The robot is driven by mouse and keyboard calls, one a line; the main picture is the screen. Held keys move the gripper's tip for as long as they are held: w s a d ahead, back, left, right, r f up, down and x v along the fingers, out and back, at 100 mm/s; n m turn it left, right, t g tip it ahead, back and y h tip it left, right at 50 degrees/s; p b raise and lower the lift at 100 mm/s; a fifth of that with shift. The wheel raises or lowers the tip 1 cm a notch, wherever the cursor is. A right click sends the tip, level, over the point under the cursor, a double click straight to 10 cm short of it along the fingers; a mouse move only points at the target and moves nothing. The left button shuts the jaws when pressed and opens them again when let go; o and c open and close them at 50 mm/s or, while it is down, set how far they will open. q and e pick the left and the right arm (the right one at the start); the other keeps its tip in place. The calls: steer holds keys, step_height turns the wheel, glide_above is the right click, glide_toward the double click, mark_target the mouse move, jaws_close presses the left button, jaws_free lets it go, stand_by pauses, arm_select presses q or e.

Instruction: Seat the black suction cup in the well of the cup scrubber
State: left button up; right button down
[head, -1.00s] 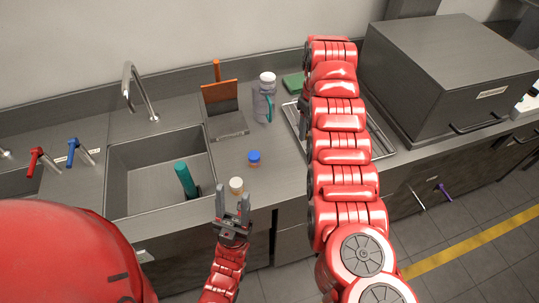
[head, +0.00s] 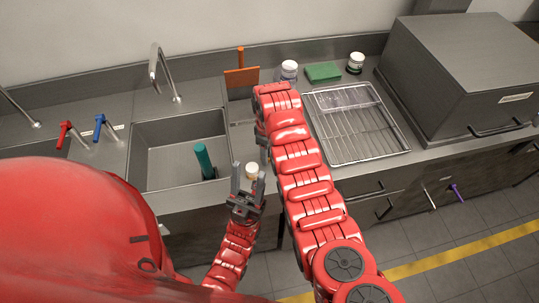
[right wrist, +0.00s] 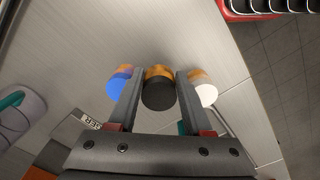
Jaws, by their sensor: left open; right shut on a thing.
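My right gripper (right wrist: 160,75) has its fingers around the black suction cup (right wrist: 158,95), a round black piece with an amber part, low over the counter. In the head view my own arm hides this cup. A grey block with an upright orange panel (head: 242,77) stands behind the arm, mostly covered; a label ending in "BER" (right wrist: 86,118) shows in the right wrist view. I cannot tell for sure that it is the cup scrubber, and no well is visible.
A blue-topped piece (right wrist: 119,85) and a white-topped piece (right wrist: 204,95) stand close on either side of the held cup. A sink (head: 160,168) holds a teal-handled tool (head: 204,160). A wire rack (head: 360,135), green sponge (head: 323,72) and white-lidded bottle (head: 289,68) are farther right.

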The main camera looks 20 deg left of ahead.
step_height(320, 180, down, 2)
steer(key=shift+f+p, duration=0.25)
steer(key=shift+p, duration=0.05)
steer(key=shift+f, duration=0.2)
steer(key=c, duration=0.6)
jaws_free()
step_height(320, 180, up, 5)
steer(key=p, duration=0.2)
steer(key=shift+w+f+p, duration=0.1)
steer(key=shift+w+p, duration=0.05)
steer(key=shift+p, duration=0.25)
step_height(320, 180, up, 6)
steer(key=shift+r+p, duration=0.1)
steer(key=shift+p, duration=0.5)
steer(key=shift+r, duration=0.65)
